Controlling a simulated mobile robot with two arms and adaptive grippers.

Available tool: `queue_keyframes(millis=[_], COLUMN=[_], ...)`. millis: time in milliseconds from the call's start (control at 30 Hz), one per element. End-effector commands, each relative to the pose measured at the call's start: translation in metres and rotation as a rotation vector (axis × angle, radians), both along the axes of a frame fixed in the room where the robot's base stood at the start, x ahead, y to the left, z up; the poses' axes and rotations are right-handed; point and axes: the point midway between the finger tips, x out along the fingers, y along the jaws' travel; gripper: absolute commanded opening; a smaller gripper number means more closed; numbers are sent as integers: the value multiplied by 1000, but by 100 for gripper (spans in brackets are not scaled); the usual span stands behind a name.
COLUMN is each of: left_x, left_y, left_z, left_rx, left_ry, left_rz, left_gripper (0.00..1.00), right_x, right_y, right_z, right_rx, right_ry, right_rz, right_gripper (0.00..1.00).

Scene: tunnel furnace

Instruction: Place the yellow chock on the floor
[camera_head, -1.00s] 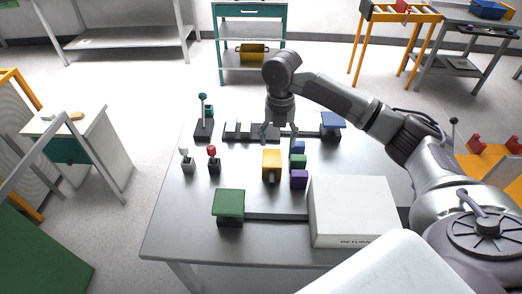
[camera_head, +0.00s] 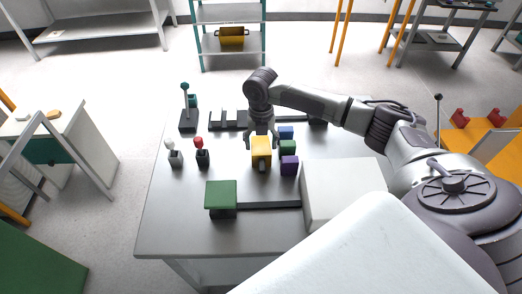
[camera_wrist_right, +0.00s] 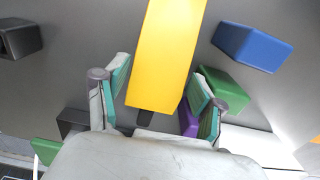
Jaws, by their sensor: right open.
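The yellow chock (camera_head: 261,150) stands on the grey table (camera_head: 165,215), near its middle. In the right wrist view the yellow chock (camera_wrist_right: 167,50) lies between the two fingers and reaches out past them. My right gripper (camera_head: 260,135) is open and straddles the chock's far end from above. Its teal-padded fingers (camera_wrist_right: 160,100) stand apart on both sides, with a gap to the chock on each side. Whether the fingers are low enough to reach its sides is hard to tell. The floor (camera_head: 305,60) shows beyond the table. My left gripper is not in view.
Blue (camera_head: 286,132), green (camera_head: 288,147) and purple (camera_head: 289,165) blocks stand close to the chock's right. A white box (camera_head: 340,190) is at the right front and a green-topped block (camera_head: 221,195) at the front. Small levers (camera_head: 202,155) stand at the left.

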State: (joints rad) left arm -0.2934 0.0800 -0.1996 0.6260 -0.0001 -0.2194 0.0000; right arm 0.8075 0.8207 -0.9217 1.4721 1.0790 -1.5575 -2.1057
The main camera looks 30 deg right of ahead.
Motion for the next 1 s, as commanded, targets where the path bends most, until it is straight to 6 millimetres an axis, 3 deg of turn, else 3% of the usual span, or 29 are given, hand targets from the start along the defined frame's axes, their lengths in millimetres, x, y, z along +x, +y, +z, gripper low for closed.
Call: queue_keyframes(millis=[200,467,900,1000], left_x=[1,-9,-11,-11], left_y=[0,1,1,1], left_z=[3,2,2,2], left_rx=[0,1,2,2], left_ry=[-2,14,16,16], left_rz=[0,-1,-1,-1], left_gripper=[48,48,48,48], right_x=[-2,-1,-1,-1], right_y=[1,1,0,0], right_z=[-28,-32,-30,-30], right_rx=[0,-1,-1,-1], right_ry=[1,1,-2,-2], right_rz=[1,1,0,0], right_gripper=[69,69,0,0])
